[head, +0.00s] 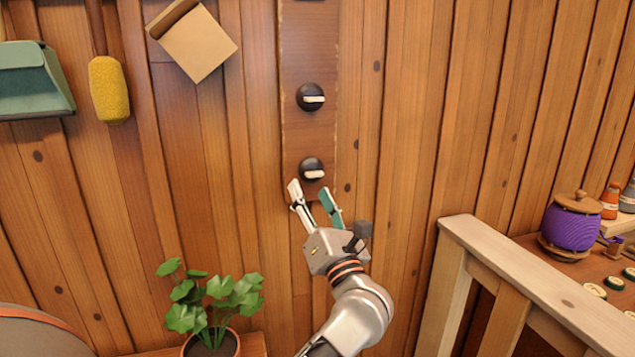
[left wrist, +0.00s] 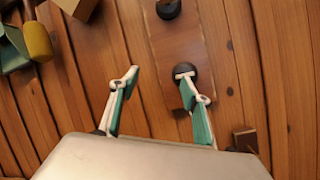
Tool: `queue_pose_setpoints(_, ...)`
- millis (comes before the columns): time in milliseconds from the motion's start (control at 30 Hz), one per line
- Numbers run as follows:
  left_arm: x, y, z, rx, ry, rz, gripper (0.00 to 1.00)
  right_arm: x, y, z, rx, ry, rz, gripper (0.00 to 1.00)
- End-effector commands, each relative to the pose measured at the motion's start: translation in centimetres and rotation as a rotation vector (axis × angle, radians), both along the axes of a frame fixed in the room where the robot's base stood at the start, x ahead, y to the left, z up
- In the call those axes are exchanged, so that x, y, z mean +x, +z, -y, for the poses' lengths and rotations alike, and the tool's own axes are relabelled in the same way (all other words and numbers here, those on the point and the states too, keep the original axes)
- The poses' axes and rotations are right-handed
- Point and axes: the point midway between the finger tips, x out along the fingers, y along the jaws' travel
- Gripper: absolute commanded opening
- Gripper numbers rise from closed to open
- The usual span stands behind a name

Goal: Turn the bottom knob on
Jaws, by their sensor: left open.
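The bottom knob (head: 311,168) is dark and round with a pale bar handle that lies about level. It sits near the lower end of a dark wooden board (head: 309,130) on the wall. My left gripper (head: 311,189) is open just below the knob, with a fingertip to either side and nothing between them. In the left wrist view the bottom knob (left wrist: 184,75) lies beyond the right fingertip, which partly covers it; the left fingertip stands clear of it. I cannot tell whether the fingers touch it. My right gripper is in neither view.
A second knob (head: 310,97) sits higher on the board. A potted plant (head: 212,310) stands below left. A yellow brush (head: 109,90) and green dustpan (head: 32,82) hang at the left.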

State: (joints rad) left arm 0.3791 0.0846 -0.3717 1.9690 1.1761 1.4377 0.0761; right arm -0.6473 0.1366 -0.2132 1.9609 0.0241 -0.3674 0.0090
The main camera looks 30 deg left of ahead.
Motion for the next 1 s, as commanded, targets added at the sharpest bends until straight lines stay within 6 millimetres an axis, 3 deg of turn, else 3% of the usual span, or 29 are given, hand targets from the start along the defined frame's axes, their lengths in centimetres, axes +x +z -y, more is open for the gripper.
queue_pose_setpoints(100, 2.0, 0.6, -0.4, -0.288, -0.070, 0.083, 0.47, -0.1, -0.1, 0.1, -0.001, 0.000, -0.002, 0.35)
queue_pose_setpoints(300, 4.1, 0.3, 0.7, -0.555, -0.151, 0.120, 0.47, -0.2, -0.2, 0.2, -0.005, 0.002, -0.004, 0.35)
queue_pose_setpoints(467, 5.0, 0.1, 0.5, -0.604, -0.165, 0.122, 0.47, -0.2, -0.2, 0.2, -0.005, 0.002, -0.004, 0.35)
queue_pose_setpoints(800, 8.1, 0.1, -3.4, -0.598, -0.162, 0.121, 0.47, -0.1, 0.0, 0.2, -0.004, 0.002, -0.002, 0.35)
queue_pose_setpoints(1000, 9.3, 0.0, -4.7, -0.602, -0.164, 0.121, 0.47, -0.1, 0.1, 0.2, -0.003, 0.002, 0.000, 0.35)
